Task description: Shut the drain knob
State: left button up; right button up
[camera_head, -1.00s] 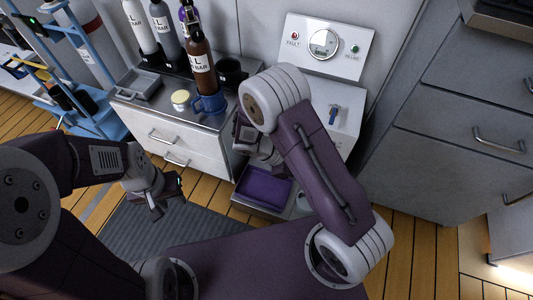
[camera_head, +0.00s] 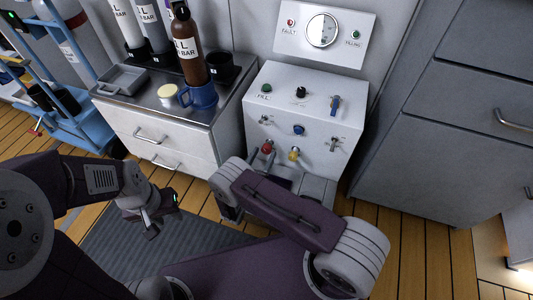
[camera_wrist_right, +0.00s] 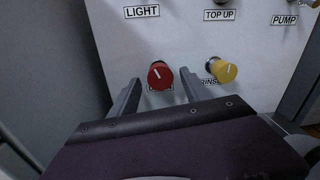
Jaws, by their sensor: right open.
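A red knob (camera_wrist_right: 160,76) sits low on a white panel, with a white mark on its face. The label under it is mostly hidden, so I cannot read it. It also shows in the head view (camera_head: 267,148). My right gripper (camera_wrist_right: 158,90) is open, one finger to the left of the red knob and one to the right, between it and a yellow knob (camera_wrist_right: 224,71) labelled RINSE. I cannot tell whether the fingers touch the red knob. My left gripper (camera_head: 152,222) hangs over the floor mat, away from the panel; its jaw opening is unclear.
The white panel box (camera_head: 315,105) carries several other knobs and switches, with a gauge (camera_head: 322,30) on the wall above. A blue mug (camera_head: 199,96) and bottles stand on the counter to the left. Grey drawers (camera_head: 450,110) stand at right.

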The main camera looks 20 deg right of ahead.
aim_at(265, 151)
jog(key=b+x, duration=0.1)
jog(key=x, duration=0.1)
jog(key=shift+w+d+f, duration=0.15)
jog(key=shift+w+d, duration=0.05)
jog(key=shift+w, duration=0.05)
jog(key=shift+w+d, duration=0.2)
jog(key=shift+w, duration=0.05)
pick_arm(q)
notch_tip(265, 151, down, 2)
pick_arm(e)
jog(key=shift+r, duration=0.2)
jog(key=shift+c, duration=0.4)
grip_shut()
jog(key=m+p, duration=0.2)
jog(key=shift+r+m, duration=0.25)
jog(key=shift+m, duration=0.15)
jog(key=shift+f+m+p, duration=0.25)
jog(key=shift+m+p, duration=0.4)
jog(key=shift+m, duration=0.45)
jog(key=shift+o, duration=0.4)
grip_release()
pick_arm(q)
notch_tip(265, 151, up, 3)
jog(key=shift+r, duration=0.1)
